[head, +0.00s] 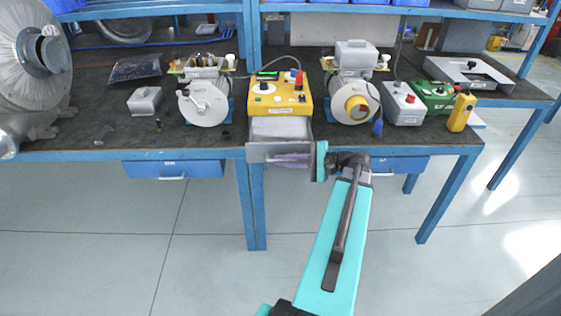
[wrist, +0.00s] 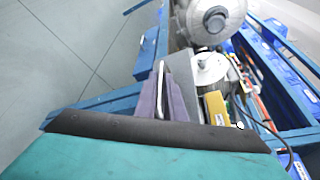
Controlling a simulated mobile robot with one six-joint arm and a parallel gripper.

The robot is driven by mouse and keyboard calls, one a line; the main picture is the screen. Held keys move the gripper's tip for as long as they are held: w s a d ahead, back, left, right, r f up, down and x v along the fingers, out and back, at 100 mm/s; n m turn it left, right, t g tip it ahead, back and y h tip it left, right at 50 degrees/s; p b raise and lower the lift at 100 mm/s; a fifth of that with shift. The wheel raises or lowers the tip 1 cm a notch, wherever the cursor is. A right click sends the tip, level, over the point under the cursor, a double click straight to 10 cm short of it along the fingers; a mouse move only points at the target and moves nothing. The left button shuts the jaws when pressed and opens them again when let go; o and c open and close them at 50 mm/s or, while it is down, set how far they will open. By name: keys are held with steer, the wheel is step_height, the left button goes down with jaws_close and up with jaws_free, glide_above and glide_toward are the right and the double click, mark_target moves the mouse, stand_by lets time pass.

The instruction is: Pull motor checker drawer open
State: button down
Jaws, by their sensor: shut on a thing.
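The motor checker (head: 279,97) is a yellow box with a screen, knobs and red and green parts on the bench. Its grey drawer (head: 281,128) stands out toward me from below the box, past the bench's front edge, so it is open. My gripper (head: 290,161) reaches in from the right across the drawer's front, with its purple fingers shut on the drawer handle. In the wrist view the fingers (wrist: 165,97) close around the thin pale handle (wrist: 160,88). The yellow checker (wrist: 217,108) shows beyond. The handle is mostly hidden in the head view.
Motor units (head: 204,100) stand left and right of the checker. Blue bench drawers (head: 173,169) hang under the bench top. The floor in front is clear.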

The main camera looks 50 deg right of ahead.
steer(key=shift+d, duration=0.2)
steer(key=c, duration=2.1)
jaws_free()
steer(key=shift+s+r, duration=0.1)
steer(key=shift+s, duration=0.05)
steer(key=shift+a, duration=0.1)
steer(key=v, duration=1.4)
steer(key=shift+b, duration=0.35)
steer(key=shift+a, duration=0.1)
